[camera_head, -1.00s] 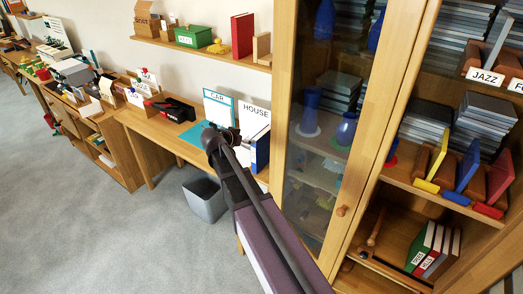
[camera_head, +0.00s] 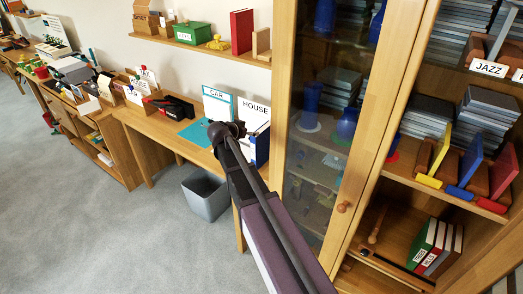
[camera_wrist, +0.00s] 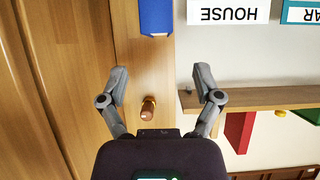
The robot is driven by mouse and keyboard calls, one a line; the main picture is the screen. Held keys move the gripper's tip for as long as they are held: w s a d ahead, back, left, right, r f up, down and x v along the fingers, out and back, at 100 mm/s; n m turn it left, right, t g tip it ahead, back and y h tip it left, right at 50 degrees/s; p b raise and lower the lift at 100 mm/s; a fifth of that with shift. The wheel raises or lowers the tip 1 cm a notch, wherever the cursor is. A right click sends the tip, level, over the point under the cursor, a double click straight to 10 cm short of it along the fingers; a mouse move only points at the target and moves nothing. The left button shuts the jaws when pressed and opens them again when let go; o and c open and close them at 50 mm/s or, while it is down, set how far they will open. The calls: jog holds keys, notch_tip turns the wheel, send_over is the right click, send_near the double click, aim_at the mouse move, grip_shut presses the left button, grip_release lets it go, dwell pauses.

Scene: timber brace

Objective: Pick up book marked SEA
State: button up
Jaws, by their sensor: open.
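Several upright books stand in the lower compartment of the open cabinet at right in the head view: a green book (camera_head: 423,246), a red book (camera_head: 437,251) and a dark one (camera_head: 451,254). Their small spine labels are too blurred to read, so I cannot tell which is marked SEA. My gripper (camera_head: 226,130) is over the desk by the white HOUSE sign (camera_head: 257,110), left of the cabinet and far from these books. In the wrist view my gripper (camera_wrist: 160,75) is open and empty, its fingers spread either side of a brown knob (camera_wrist: 148,108).
The cabinet's glass door (camera_head: 325,130) stands between my gripper and the open shelves. A wall shelf (camera_head: 205,46) holds a red book (camera_head: 242,34) and a green box (camera_head: 193,35). A grey bin (camera_head: 205,194) stands under the desk. The carpet at left is clear.

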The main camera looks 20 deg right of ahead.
aim_at(261, 130)
jog(key=shift+b+x, duration=0.7)
jog(key=shift+x, duration=1.45)
jog(key=shift+b+x, duration=1.2)
jog(key=shift+x, duration=1.35)
jog(key=shift+d+r, duration=0.1)
grip_shut()
